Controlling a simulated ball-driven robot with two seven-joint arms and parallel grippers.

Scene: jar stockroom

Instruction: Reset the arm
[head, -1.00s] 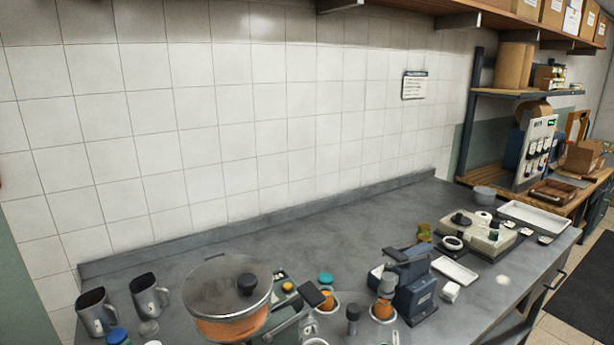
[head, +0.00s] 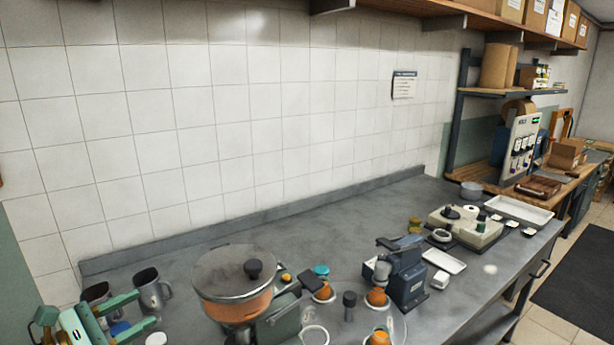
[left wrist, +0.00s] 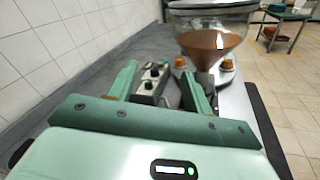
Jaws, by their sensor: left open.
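My left gripper (head: 142,312) is green and low at the left edge of the head view, in front of the grey metal mugs. Its two fingers are apart with nothing between them. In the left wrist view the open fingers (left wrist: 160,72) point ahead over the grey counter, toward a small box with black knobs (left wrist: 152,82). My right gripper is in neither view.
A lidded glass bowl with orange contents (head: 236,309) stands right of my left gripper. A metal mug (head: 147,288) is close behind it. A blue-grey device (head: 408,278) and jars crowd the front. The back counter (head: 300,240) is clear.

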